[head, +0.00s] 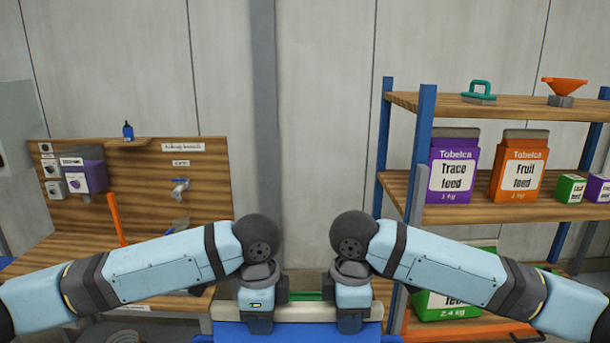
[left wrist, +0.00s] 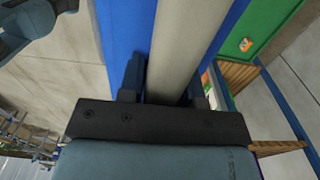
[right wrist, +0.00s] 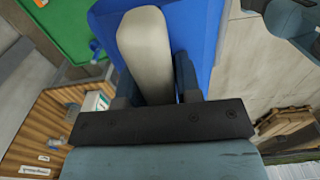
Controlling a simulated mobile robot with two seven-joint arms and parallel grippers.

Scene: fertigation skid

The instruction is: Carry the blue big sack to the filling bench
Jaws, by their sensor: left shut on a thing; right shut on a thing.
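The blue big sack (head: 305,335) is at the bottom centre of the head view, with a pale top edge (head: 305,313); its lower part is out of frame. My left gripper (head: 257,322) and my right gripper (head: 350,322) are shut on that edge, side by side. The pale edge runs between the fingers in the left wrist view (left wrist: 178,50) and the right wrist view (right wrist: 145,55), with blue on both sides. A wooden bench (head: 35,258) with a tall backboard (head: 135,200) stands at the left; its sign is too small to read surely.
A blue-posted shelf rack (head: 540,208) at the right holds a purple Trace feed bag (head: 452,168) and an orange Fruit feed bag (head: 517,167). A green-labelled pack (head: 447,304) is lower down. A tap (head: 180,187) is on the backboard. A wall post (head: 263,110) stands ahead.

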